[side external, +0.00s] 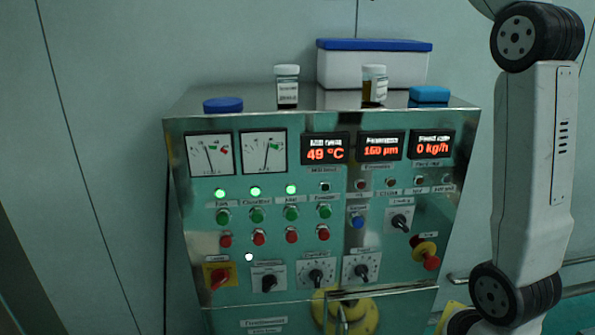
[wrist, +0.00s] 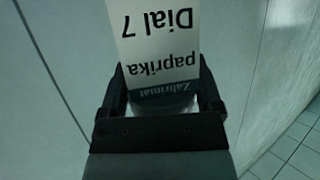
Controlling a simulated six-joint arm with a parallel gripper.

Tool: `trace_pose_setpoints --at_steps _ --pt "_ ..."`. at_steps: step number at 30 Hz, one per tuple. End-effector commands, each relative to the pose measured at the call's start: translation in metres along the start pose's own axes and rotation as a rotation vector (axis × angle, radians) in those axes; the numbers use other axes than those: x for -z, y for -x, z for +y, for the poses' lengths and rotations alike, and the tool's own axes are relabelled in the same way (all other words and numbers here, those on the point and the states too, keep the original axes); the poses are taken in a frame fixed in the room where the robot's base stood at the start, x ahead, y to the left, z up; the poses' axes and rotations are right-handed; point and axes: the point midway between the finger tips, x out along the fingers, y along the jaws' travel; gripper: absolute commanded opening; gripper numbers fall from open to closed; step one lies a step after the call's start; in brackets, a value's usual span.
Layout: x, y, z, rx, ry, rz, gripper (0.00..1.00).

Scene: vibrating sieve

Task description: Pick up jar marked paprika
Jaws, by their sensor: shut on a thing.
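My gripper (wrist: 162,80) is shut on the paprika jar (wrist: 160,42) in the wrist view. Its white label reads "paprika" and "Dial 7", upside down in this view, with a dark band below. One finger lies on each side of the jar. The top of the label is cut off by the picture's edge, and clear glass shows near the palm. Neither my gripper nor the held jar shows in the side external view. My arm there runs down the right side and out of the picture.
A green control cabinet (side external: 290,180) has dials, lit buttons and displays. Plain wall lies behind.

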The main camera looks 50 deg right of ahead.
Motion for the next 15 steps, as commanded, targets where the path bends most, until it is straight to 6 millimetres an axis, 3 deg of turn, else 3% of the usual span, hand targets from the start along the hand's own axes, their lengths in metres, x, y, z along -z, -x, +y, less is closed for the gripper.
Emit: trace_pose_setpoints --at_steps 15 --pt "0.035 0.014 0.000 0.000 0.002 0.001 0.12"
